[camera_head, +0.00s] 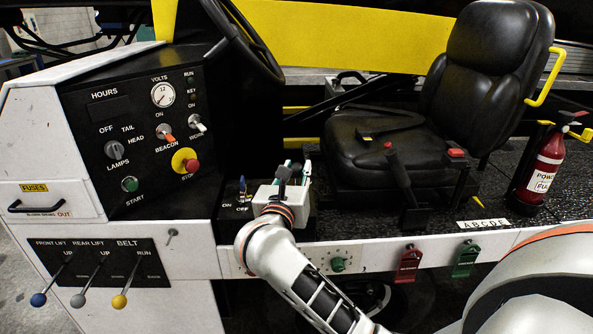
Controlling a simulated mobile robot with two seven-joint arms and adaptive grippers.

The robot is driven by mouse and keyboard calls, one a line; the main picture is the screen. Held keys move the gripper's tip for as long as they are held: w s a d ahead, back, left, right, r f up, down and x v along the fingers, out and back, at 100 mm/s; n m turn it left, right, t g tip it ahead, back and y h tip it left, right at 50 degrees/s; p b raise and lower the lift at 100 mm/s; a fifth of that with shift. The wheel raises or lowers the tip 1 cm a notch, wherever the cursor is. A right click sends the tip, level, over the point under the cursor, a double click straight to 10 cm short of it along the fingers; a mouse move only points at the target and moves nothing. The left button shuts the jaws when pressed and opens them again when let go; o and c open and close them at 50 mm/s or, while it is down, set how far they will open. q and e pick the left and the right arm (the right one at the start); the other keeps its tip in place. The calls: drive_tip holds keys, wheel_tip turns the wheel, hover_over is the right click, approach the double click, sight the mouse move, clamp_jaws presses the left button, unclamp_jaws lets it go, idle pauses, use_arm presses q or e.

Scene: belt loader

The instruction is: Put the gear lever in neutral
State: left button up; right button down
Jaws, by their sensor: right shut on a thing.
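My right gripper (293,172) is at the console between the control panel and the seat. Its arm comes up from the lower right. It is shut on what looks like the gear lever, which its fingers and pale wrist mostly hide. I cannot read which gear position the lever is in. My left gripper is not in view.
A small blue-tipped ON/OFF switch (242,189) stands just left of my right gripper. A black lever (399,176) rises beside the black seat (420,130). The steering wheel (245,42) is above. Three ball-ended levers, including a yellow one (119,301), are at lower left.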

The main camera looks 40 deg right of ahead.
drive_tip(key=r+p, duration=0.1)
drive_tip(key=w+d+r+g+y+p, duration=0.1)
drive_tip(key=p, duration=0.1)
drive_tip(key=shift+w, duration=0.25)
drive_tip(key=shift+w+d+p, duration=0.2)
drive_tip(key=shift+w+p, duration=0.1)
drive_tip(key=shift+p, duration=0.25)
drive_tip(key=shift+w+d+r+n+g+p, duration=0.15)
drive_tip(key=shift+w+n+g+p, duration=0.15)
drive_tip(key=shift+g+p, duration=0.15)
drive_tip(key=w, duration=0.1)
drive_tip(key=w+d, duration=0.1)
drive_tip(key=w+d+y, duration=0.1)
drive_tip(key=shift+f+g+p, duration=0.25)
drive_tip(key=shift+f+p, duration=0.05)
drive_tip(key=shift+f, duration=0.05)
drive_tip(key=c, duration=1.7)
unclamp_jaws()
